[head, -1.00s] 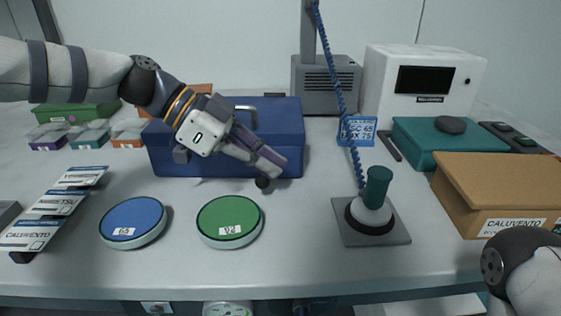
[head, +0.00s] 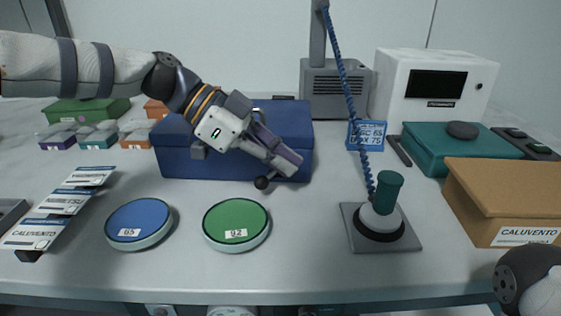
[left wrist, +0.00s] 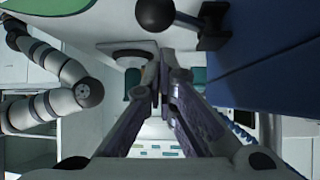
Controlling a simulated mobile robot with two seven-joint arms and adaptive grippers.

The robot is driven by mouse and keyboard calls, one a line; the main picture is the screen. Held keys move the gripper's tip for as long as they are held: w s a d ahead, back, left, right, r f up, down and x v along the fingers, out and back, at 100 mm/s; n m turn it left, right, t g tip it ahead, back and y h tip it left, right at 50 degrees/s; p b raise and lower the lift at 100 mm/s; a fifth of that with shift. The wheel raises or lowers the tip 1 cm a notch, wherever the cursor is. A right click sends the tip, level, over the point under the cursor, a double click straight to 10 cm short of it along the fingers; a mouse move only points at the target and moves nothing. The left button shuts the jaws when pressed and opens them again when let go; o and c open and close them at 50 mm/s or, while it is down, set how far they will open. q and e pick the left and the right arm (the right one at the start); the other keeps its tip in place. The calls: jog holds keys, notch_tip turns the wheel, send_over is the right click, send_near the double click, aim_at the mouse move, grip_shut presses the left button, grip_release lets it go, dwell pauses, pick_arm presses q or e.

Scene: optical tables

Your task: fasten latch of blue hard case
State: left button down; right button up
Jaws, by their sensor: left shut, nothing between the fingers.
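The blue hard case (head: 178,160) stands on the table at the back left, its lid down. A latch with a black ball knob (head: 261,182) sticks out from the lower part of its front; the left wrist view shows the knob (left wrist: 155,14) on a short dark arm beside the blue case wall (left wrist: 275,70). My left gripper (head: 293,165) is shut and empty. It lies in front of the case, fingers pointing right and down, just above and to the right of the knob, covering part of the front. Whether it touches the latch is unclear. My right gripper is out of view.
A blue disc (head: 138,220) and a green disc (head: 236,221) lie in front of the case. A green-handled tool on a grey base (head: 410,240), with a blue coiled cord, stands to the right. A cardboard box (head: 510,190) and teal case (head: 460,155) are farther right.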

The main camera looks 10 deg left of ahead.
pick_arm(q)
jog(key=a+r, duration=0.4)
jog(key=r, duration=0.4)
jog(key=shift+w+a+r, duration=0.15)
jog(key=shift+w+a, duration=0.2)
jog(key=shift+w, duration=0.05)
